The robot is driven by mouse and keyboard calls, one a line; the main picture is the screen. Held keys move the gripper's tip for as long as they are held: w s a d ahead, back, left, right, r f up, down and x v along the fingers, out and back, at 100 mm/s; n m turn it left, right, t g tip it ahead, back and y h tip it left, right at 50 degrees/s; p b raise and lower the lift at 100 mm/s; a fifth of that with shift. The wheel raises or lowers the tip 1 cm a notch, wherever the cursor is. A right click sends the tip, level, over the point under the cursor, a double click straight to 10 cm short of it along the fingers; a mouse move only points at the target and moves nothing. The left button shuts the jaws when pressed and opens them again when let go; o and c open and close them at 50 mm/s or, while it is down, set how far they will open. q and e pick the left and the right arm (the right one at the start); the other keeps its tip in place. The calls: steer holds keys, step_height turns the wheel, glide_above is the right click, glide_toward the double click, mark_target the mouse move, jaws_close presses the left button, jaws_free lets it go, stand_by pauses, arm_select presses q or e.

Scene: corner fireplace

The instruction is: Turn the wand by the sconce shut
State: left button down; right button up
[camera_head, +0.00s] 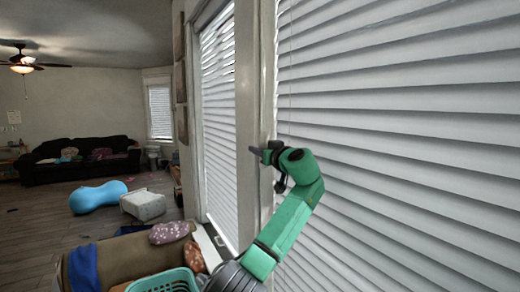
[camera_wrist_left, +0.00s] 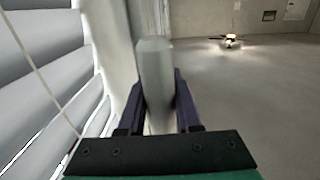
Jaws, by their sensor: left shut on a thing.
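My left gripper (camera_head: 262,154), on a green arm, is at the window post beside the large white blind (camera_head: 400,120). In the left wrist view its two dark fingers (camera_wrist_left: 157,100) are shut on a pale, blunt-ended wand (camera_wrist_left: 155,65), one finger on each side of it. In the head view the wand cannot be made out clearly at the gripper. The blind's slats are tilted, with dark lines between them; they also show at the left of the wrist view (camera_wrist_left: 45,75), with a thin cord in front. I cannot make out a sconce. My right gripper is not in view.
A second blind (camera_head: 218,110) hangs left of the window post (camera_head: 248,90). Below are a brown padded seat (camera_head: 125,258) with cushions and a teal basket (camera_head: 165,282).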

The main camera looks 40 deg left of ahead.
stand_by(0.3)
arm_select(q)
steer(key=c, duration=0.7)
jaws_free()
steer(key=shift+o, duration=0.5)
steer(key=shift+a, duration=0.1)
steer(key=shift+f, duration=0.1)
steer(key=b+v, duration=0.8)
steer(key=v, duration=0.6)
steer(key=shift+d, duration=0.3)
